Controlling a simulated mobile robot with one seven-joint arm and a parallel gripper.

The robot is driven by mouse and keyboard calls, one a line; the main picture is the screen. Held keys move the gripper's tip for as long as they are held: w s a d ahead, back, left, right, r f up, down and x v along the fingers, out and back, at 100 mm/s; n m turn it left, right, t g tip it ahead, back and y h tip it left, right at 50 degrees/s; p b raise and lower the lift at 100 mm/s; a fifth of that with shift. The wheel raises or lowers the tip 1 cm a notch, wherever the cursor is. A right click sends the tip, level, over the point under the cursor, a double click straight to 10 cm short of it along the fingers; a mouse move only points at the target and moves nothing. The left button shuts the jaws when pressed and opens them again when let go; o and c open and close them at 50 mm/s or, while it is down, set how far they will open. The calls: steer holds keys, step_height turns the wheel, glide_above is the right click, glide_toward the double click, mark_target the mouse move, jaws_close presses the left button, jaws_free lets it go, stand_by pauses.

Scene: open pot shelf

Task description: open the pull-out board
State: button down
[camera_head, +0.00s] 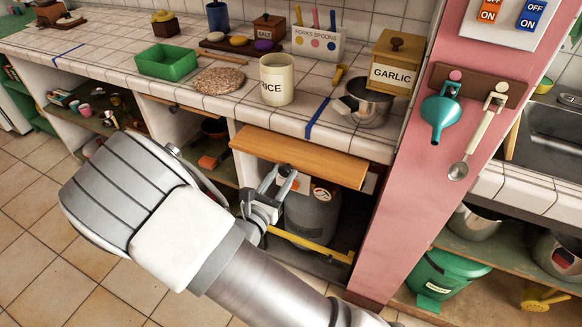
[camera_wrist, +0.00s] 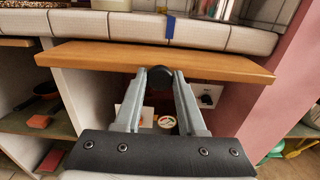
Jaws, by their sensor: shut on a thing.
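The pull-out board (camera_head: 305,158) is a long wooden board just under the tiled counter, its top partly showing out past the counter edge. It also spans the wrist view (camera_wrist: 90,57). A dark round knob (camera_wrist: 159,75) sits at the middle of its front edge. My gripper (camera_head: 283,174) reaches it from below and in front. In the wrist view, my gripper's two fingers (camera_wrist: 159,80) close around the knob from either side. The fingers hide part of the knob.
A grey gas bottle (camera_head: 313,215) stands in the bay below the board, with a yellow bar (camera_head: 308,244) across it. A pink pillar (camera_head: 410,190) stands close at the right. A rice canister (camera_head: 277,80), pot (camera_head: 363,103) and garlic box (camera_head: 394,65) stand on the counter above.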

steer(key=p+v, duration=0.2)
steer(key=v, duration=1.2)
steer(key=shift+s, duration=0.1)
steer(key=c, duration=0.5)
jaws_free()
steer(key=p+v, duration=0.1)
steer(key=v, duration=1.6)
steer(key=shift+s, duration=0.25)
steer(key=shift+a+r, duration=0.1)
steer(key=shift+r, duration=0.05)
